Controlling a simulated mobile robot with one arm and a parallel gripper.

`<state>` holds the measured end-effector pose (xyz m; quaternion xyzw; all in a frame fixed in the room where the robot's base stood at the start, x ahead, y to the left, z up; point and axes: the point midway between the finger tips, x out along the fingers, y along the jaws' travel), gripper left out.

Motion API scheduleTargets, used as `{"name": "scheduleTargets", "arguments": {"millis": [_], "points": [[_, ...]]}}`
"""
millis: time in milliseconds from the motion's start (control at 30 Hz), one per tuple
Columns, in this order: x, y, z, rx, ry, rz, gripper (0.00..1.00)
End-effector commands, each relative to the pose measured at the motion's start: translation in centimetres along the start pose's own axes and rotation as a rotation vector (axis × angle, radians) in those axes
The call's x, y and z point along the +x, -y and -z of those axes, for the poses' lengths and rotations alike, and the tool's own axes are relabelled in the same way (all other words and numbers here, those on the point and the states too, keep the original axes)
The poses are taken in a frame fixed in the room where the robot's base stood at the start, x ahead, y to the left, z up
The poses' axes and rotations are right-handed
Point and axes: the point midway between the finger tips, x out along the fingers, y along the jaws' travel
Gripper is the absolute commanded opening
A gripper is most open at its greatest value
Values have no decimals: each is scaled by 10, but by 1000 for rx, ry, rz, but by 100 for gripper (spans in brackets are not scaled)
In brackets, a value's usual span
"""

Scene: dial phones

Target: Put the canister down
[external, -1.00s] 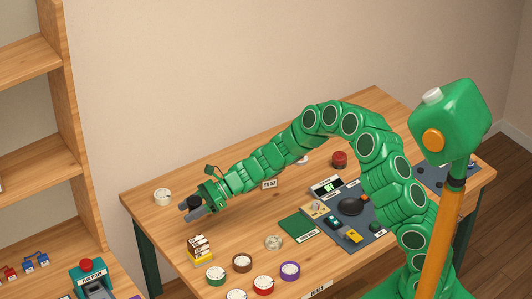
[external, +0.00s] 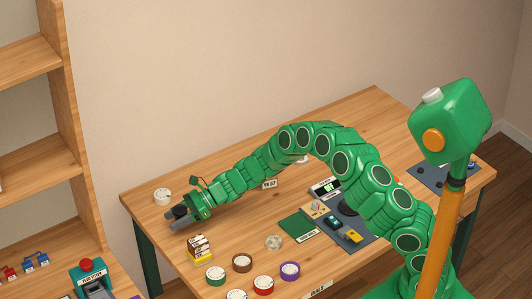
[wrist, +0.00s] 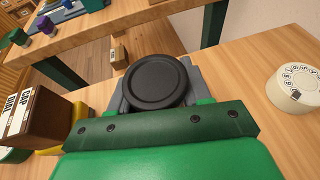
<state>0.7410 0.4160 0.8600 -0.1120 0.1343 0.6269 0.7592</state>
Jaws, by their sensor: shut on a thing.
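The black canister (wrist: 155,82) shows in the wrist view as a round dark top between the grey fingers of my gripper. My gripper (external: 175,217) is shut on it, low over the left end of the wooden desk (external: 235,216). In the external view the canister (external: 180,211) is a small dark shape, mostly covered by the fingers. Its base is hidden, so I cannot tell whether it touches the desk.
A cream dial (external: 163,197) lies behind my gripper, at right in the wrist view (wrist: 298,90). Several coloured dials and a green mat (external: 297,228) lie farther right. The desk's left edge is near.

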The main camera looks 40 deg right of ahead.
Motion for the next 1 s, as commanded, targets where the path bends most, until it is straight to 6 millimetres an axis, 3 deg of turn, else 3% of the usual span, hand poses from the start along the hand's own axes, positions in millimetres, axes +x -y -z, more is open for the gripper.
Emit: {"name": "scheduleTargets", "arguments": {"millis": [300, 733, 767, 900, 1000], "points": [[12, 1, 29, 2, 0, -1, 19], [13, 1, 33, 1, 0, 0, 19], [13, 1, 32, 1, 0, 0, 52], [13, 1, 32, 0, 0, 0, 73], [13, 1, 32, 0, 0, 0, 73]]}}
